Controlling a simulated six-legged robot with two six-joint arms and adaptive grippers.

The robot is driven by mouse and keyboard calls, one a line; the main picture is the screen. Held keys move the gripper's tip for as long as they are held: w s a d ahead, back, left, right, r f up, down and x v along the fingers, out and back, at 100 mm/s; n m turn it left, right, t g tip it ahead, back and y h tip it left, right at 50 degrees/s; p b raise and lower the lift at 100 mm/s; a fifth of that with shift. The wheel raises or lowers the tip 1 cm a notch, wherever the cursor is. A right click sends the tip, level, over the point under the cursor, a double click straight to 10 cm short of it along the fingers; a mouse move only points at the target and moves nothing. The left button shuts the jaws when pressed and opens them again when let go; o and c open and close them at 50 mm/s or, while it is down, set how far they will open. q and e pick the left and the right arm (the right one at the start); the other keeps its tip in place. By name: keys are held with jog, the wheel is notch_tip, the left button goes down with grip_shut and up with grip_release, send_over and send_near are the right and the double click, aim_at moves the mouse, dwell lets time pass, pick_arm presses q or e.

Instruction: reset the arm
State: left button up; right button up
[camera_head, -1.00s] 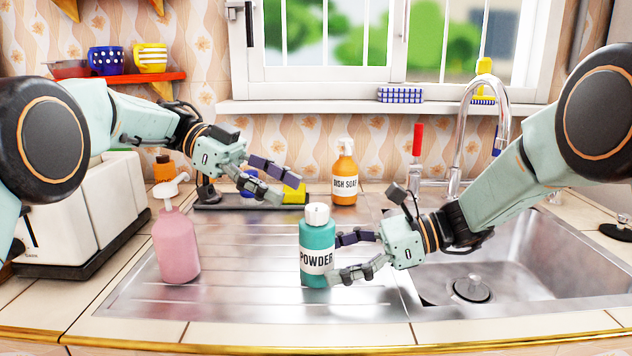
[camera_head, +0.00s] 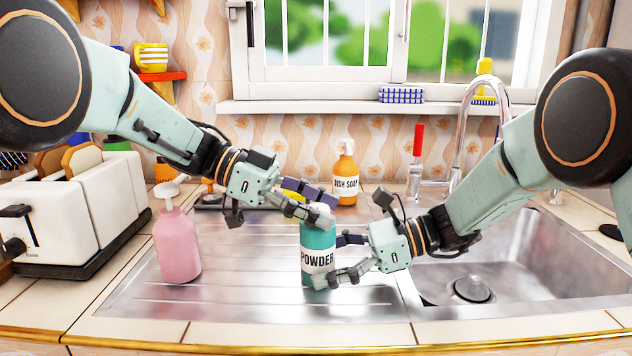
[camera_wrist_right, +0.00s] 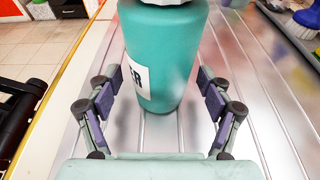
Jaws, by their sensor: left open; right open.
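My left gripper (camera_head: 308,206) is open, with its fingers at the top of the teal powder bottle (camera_head: 318,262), in front of its cap. I cannot tell whether they touch it. My right gripper (camera_head: 347,258) is open, low at the bottle's right side, with its fingers reaching toward the bottle's lower part. In the right wrist view the bottle (camera_wrist_right: 160,60) stands upright between the two spread fingers, with gaps on both sides. The bottle stands on the metal drainboard (camera_head: 235,290).
A pink pump bottle (camera_head: 177,246) stands left on the drainboard, beside a white toaster (camera_head: 110,205). The sink (camera_head: 530,265) and faucet (camera_head: 470,120) are at right. The front of the drainboard is clear.

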pick_arm(q)
jog(key=shift+a+n+t, duration=0.1)
jog(key=shift+n+t, duration=0.9)
jog(key=shift+t, duration=0.1)
jog(key=shift+n+t, duration=1.1)
jog(key=shift+t, duration=0.2)
jog(key=shift+n+t+y, duration=0.6)
jog(key=shift+n+t, duration=0.6)
jog(key=shift+t, duration=0.1)
jog(key=shift+r, duration=0.1)
